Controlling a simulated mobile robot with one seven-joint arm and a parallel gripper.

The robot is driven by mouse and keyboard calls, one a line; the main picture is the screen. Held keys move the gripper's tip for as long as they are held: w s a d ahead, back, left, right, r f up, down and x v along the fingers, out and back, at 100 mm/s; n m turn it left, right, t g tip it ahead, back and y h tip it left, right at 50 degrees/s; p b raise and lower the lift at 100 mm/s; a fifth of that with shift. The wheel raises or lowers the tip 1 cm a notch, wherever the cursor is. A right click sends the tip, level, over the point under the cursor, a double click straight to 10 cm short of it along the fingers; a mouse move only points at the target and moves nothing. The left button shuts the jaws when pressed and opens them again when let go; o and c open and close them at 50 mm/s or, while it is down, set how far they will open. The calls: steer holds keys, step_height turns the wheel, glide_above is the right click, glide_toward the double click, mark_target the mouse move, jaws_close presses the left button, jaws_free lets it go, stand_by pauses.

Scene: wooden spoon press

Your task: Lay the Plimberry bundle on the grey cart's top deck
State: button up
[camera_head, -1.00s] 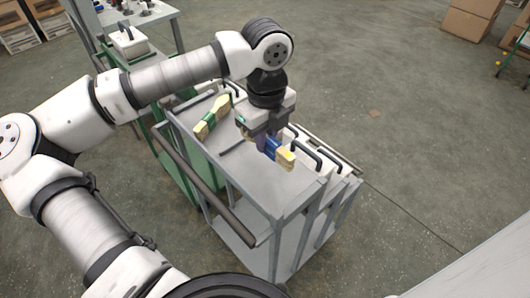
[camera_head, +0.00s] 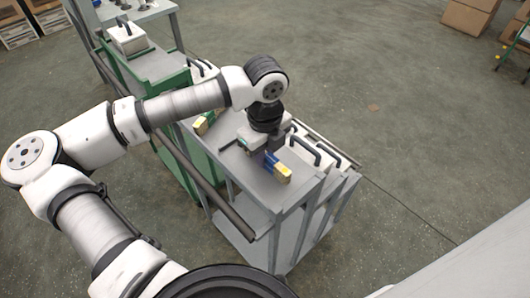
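The grey cart (camera_head: 286,197) stands in the middle, its top deck under my arm. My gripper (camera_head: 268,158) points down over this deck, its fingers partly hidden by its own body. It appears shut on a bundle with pale yellow ends and a blue band (camera_head: 276,166). The bundle is low over the deck; I cannot tell if it touches. Another pale bundle with a green band (camera_head: 203,123) lies behind my gripper, mostly hidden by my arm. No name is readable on either bundle, so I cannot tell which is Plimberry.
White bins with dark handles (camera_head: 326,158) line the cart's right side. A green-framed cart (camera_head: 178,165) adjoins on the left, and a workbench with a white box (camera_head: 129,38) stands beyond. Cardboard boxes (camera_head: 470,18) are at the far right. The floor between is clear.

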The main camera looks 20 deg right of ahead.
steer(key=o, duration=0.4)
step_height(320, 180, up, 12)
steer(key=shift+r+b, duration=0.15)
steer(key=shift+b, duration=0.55)
